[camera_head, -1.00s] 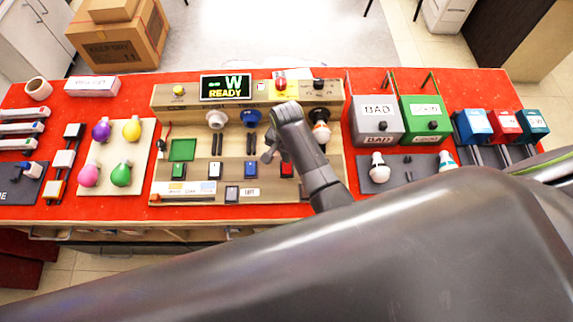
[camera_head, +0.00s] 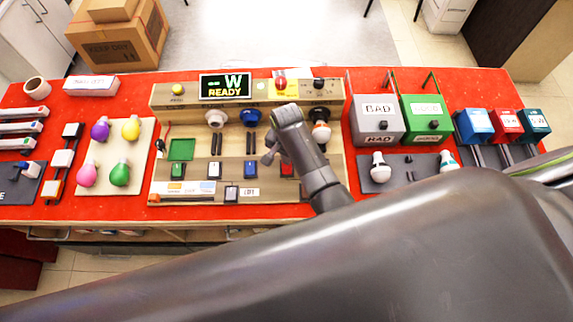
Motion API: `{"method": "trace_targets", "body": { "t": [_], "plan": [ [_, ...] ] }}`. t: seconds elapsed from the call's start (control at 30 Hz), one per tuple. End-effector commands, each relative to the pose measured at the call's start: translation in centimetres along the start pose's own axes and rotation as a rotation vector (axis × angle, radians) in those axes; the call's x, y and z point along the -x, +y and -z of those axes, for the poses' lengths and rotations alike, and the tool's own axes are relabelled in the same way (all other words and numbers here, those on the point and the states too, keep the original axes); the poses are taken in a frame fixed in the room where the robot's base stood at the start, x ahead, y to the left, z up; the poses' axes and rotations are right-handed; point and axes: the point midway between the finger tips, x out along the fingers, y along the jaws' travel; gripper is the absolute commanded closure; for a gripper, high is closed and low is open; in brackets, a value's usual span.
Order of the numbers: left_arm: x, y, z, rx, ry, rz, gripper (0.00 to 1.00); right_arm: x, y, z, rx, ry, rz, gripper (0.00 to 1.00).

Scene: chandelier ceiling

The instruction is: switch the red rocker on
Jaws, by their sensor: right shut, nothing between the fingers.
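The red rocker (camera_head: 287,170) sits at the right end of the row of rockers on the wooden test board (camera_head: 227,199). My right arm partly covers it, and I cannot tell which way it is tipped. My right gripper (camera_head: 268,153) is shut and empty. It is over the board, just up and left of the red rocker in the picture. I cannot tell if it touches anything. A display (camera_head: 225,86) on the board reads "W" and "READY". My left gripper is not in view.
Blue (camera_head: 250,169), white (camera_head: 214,170) and green (camera_head: 177,170) rockers sit left of the red one. Lamp sockets stand behind them, one holding a bulb (camera_head: 321,132). Coloured bulbs rest on a left tray (camera_head: 108,155). Grey (camera_head: 376,115) and green (camera_head: 424,112) bins stand right.

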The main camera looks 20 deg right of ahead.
Motion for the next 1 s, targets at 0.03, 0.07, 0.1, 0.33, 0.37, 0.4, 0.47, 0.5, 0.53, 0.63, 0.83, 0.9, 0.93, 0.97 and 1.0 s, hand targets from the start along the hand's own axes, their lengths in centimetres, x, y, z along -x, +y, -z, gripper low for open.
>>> {"method": "trace_targets", "body": {
  "t": [0.03,0.07,0.1,0.33,0.37,0.4,0.47,0.5,0.53,0.63,0.83,0.9,0.93,0.97,1.0],
  "plan": [
    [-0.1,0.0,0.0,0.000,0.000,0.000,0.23,-0.1,0.0,0.0,0.000,0.000,0.000,1.00],
    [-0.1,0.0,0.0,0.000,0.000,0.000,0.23,-0.2,0.0,0.0,0.000,0.000,0.000,1.00],
    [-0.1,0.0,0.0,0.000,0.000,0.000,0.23,-0.2,0.0,0.0,0.000,0.000,0.000,1.00],
    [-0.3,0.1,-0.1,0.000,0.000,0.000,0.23,-0.6,0.0,0.0,0.000,-0.001,-0.001,1.00],
    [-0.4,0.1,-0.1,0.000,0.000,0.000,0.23,-0.6,0.0,0.0,0.000,-0.001,-0.001,1.00],
    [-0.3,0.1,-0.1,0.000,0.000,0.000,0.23,-0.6,0.0,0.0,0.000,-0.001,-0.001,1.00],
    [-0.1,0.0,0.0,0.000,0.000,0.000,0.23,-0.4,0.0,0.0,0.000,-0.001,-0.001,1.00],
    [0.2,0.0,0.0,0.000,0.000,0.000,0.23,-0.1,0.0,0.0,0.000,-0.001,-0.001,1.00],
    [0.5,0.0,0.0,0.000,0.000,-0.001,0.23,0.1,0.0,0.0,0.000,-0.001,-0.001,1.00],
    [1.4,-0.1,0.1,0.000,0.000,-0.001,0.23,1.1,0.0,0.0,0.000,-0.001,-0.001,1.00],
    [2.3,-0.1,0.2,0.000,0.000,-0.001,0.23,2.2,0.0,0.0,0.000,0.000,0.000,1.00],
    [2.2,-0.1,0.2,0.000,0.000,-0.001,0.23,2.7,0.0,0.0,0.000,0.000,0.001,1.00],
    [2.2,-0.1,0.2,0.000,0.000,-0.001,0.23,3.0,0.0,0.0,0.000,0.000,0.001,1.00],
    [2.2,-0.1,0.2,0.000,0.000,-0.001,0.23,3.2,0.0,0.0,0.000,0.001,0.002,1.00],
    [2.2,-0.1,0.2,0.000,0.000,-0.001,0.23,3.5,0.0,0.0,0.000,0.000,0.001,1.00]
  ]
}}
